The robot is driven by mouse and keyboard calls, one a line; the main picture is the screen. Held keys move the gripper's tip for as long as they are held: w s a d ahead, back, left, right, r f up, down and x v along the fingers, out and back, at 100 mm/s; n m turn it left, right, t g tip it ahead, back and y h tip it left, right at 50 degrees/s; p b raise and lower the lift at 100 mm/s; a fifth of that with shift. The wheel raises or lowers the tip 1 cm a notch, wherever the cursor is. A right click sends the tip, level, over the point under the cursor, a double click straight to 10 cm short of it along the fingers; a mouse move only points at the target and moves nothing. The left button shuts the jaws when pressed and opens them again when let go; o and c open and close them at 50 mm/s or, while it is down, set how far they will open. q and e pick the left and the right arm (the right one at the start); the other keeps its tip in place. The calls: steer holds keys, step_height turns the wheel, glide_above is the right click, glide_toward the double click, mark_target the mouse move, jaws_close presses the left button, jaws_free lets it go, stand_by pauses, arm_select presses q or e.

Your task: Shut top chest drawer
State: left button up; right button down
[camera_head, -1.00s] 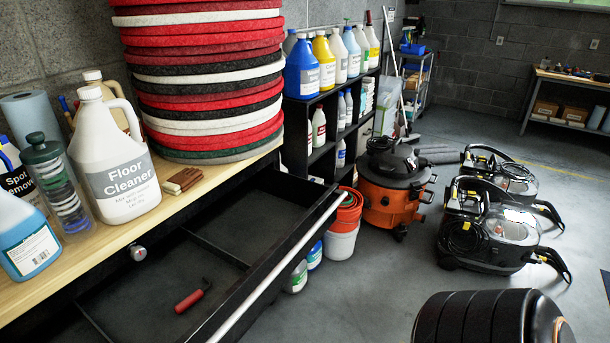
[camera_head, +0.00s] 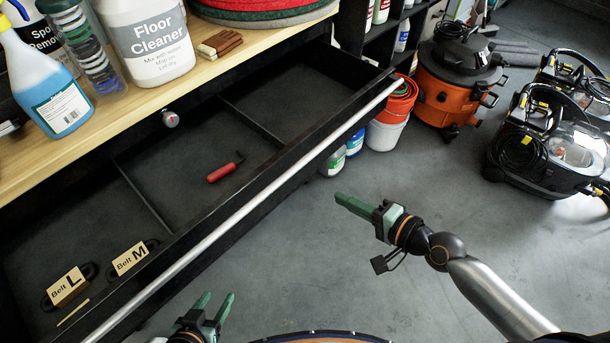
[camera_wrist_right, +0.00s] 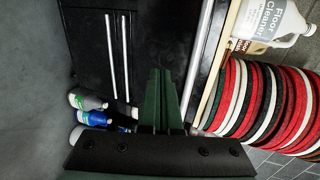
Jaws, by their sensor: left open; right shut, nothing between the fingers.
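The top chest drawer (camera_head: 262,128) stands pulled out under the wooden worktop, with a long silver bar handle (camera_head: 240,213) along its front edge. My left gripper (camera_head: 214,309) is open and empty at the bottom of the head view, just outside the drawer front. My right gripper (camera_head: 354,205) is shut and empty, to the right of the handle and apart from it. Its green fingers (camera_wrist_right: 160,98) also show in the right wrist view, with the chest beyond.
The worktop (camera_head: 180,65) holds a floor cleaner jug (camera_head: 146,40), a blue spray bottle (camera_head: 48,85) and a stack of round pads (camera_head: 262,12). Buckets (camera_head: 385,130) and an orange vacuum (camera_head: 450,90) stand beyond the drawer's far end. The floor in front is mostly clear.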

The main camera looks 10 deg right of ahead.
arm_select(q)
steer(key=shift+s+a+f, duration=0.25)
steer(key=shift+a+f, duration=0.05)
arm_select(e)
steer(key=r+x, duration=0.1)
steer(key=x, duration=1.1)
steer(key=shift+a, duration=0.25)
steer(key=shift+w, duration=0.15)
